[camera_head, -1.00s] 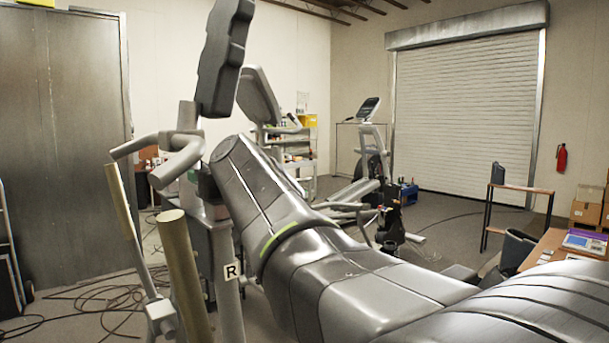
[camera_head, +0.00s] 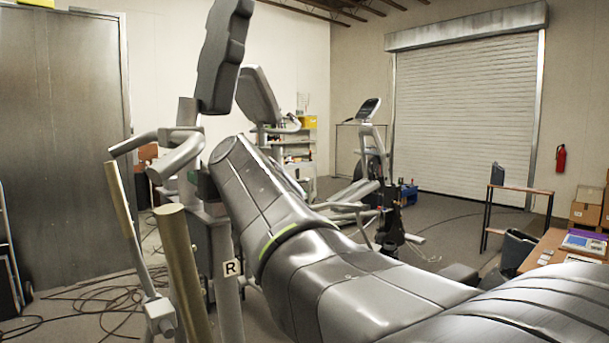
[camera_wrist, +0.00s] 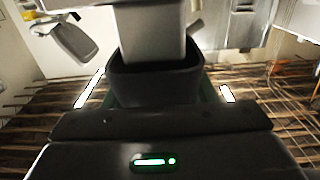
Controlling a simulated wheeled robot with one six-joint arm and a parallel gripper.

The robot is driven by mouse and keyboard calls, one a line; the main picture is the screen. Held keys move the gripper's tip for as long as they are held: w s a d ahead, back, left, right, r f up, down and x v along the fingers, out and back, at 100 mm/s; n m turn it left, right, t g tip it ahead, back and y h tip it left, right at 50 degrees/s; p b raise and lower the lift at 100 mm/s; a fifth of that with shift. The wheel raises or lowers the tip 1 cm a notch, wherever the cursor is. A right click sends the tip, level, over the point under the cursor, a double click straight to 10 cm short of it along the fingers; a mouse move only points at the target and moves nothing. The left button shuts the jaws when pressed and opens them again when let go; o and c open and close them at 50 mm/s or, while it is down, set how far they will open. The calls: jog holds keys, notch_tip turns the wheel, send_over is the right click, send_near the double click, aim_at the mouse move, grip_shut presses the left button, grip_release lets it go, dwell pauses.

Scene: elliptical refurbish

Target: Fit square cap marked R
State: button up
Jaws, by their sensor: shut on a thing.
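My gripper (camera_wrist: 155,120) is shut on a dark, square, cup-like cap (camera_wrist: 155,86) in the wrist view. A grey square post (camera_wrist: 153,45) stands at the cap's open side, with the cap's rim across the post's lower end. The far side of the rim is hidden, so I cannot tell how far the cap is around the post. In the head view, my gripper (camera_head: 204,184) is small and dark beside the elliptical's upright (camera_head: 222,245), mostly hidden by my arm. An R label (camera_head: 230,268) is on the upright. No R mark shows on the cap.
The elliptical's handlebars (camera_head: 165,148) and dark console (camera_head: 221,55) rise close to my arm. Tan-topped handle poles (camera_head: 183,265) stand in front. Loose cables (camera_head: 95,300) lie on the floor at left. Another exercise machine (camera_head: 365,150) stands behind.

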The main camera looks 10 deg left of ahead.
jog(key=shift+f+b, duration=1.75)
jog(key=shift+b, duration=0.25)
dwell(1.2)
jog(key=o, duration=1)
jog(key=shift+o, duration=0.2)
jog(key=shift+s, duration=0.1)
jog(key=b+v, duration=0.4)
jog(key=v, duration=0.9)
jog(key=shift+s+d, duration=0.2)
jog(key=shift+d, duration=0.05)
jog(key=p+x, duration=0.4)
jog(key=x, duration=0.9)
jog(key=shift+w+a+r, duration=0.1)
jog(key=shift+w+a, duration=0.2)
jog(key=shift+d, duration=0.15)
